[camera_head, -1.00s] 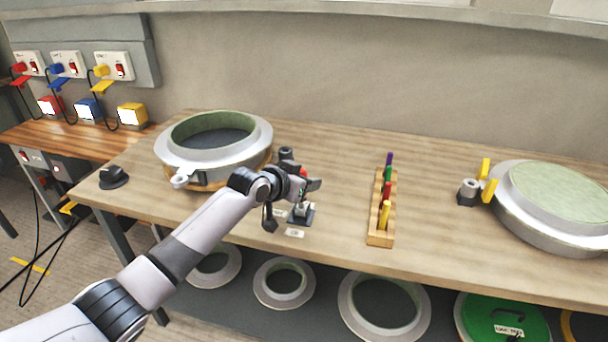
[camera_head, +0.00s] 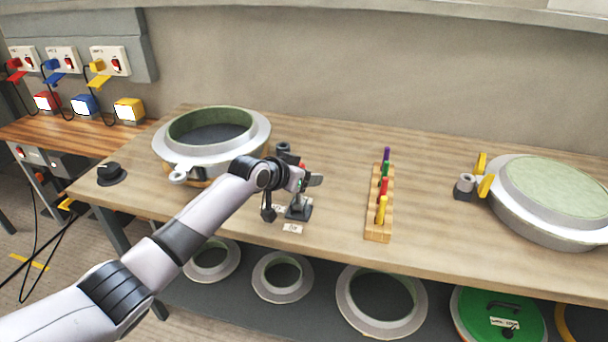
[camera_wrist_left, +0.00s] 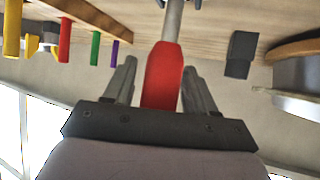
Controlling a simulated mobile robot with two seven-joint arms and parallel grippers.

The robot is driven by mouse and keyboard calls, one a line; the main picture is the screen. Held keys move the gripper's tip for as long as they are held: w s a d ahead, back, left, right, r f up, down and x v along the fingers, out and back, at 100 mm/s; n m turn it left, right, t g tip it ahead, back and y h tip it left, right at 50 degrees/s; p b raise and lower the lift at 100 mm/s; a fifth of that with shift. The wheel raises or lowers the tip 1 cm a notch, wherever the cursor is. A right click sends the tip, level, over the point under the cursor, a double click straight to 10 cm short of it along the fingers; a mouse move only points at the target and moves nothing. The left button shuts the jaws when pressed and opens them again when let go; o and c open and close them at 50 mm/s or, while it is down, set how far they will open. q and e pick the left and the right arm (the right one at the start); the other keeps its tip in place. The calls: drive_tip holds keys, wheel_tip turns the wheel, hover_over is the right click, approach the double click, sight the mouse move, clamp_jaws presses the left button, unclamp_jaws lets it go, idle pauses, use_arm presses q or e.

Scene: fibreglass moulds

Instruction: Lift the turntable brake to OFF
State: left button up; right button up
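The turntable brake is a small dark base (camera_head: 298,211) with a lever, standing near the front edge of the bench. In the left wrist view its red handle (camera_wrist_left: 162,78) sits between the fingers, with a pale metal shaft (camera_wrist_left: 173,18) running on to the base. My left gripper (camera_head: 310,178) is at the lever top; in the wrist view (camera_wrist_left: 160,85) its fingers are apart, with gaps showing on both sides of the handle. The fingers partly hide the lever in the head view. A small label (camera_head: 292,229) lies before the base. My right gripper is not in view.
A round mould (camera_head: 258,135) stands at the left, behind my arm. A wooden rack (camera_head: 376,232) with coloured pegs is right of the brake. Another round mould (camera_head: 530,225) is at the far right. A black knob (camera_head: 110,175) sits at the left edge. The bench between has free room.

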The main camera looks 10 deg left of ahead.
use_arm(q)
drive_tip(key=v, duration=0.7)
drive_tip(key=shift+p, duration=0.35)
drive_tip(key=shift+s, duration=0.1)
drive_tip(key=s+d+f+g+y, duration=0.1)
drive_tip(key=s+f+g, duration=0.1)
drive_tip(key=s+f, duration=0.55)
drive_tip(key=s+d+f+g, duration=0.1)
drive_tip(key=s+f, duration=0.3)
drive_tip(key=s, duration=0.7)
drive_tip(key=s+a+f+n+g+y, duration=0.15)
drive_tip(key=s+a, duration=0.25)
drive_tip(key=s, duration=0.7)
drive_tip(key=s+a+f+n+g+y, duration=0.1)
drive_tip(key=s+a+g+y, duration=0.2)
drive_tip(key=s, duration=0.8)
drive_tip(key=w+d+f+t+h, duration=0.2)
drive_tip(key=w+f+t, duration=0.4)
drive_tip(key=f+t, duration=0.1)
drive_tip(key=shift+w+f+h, duration=0.35)
drive_tip(key=shift+f, duration=0.55)
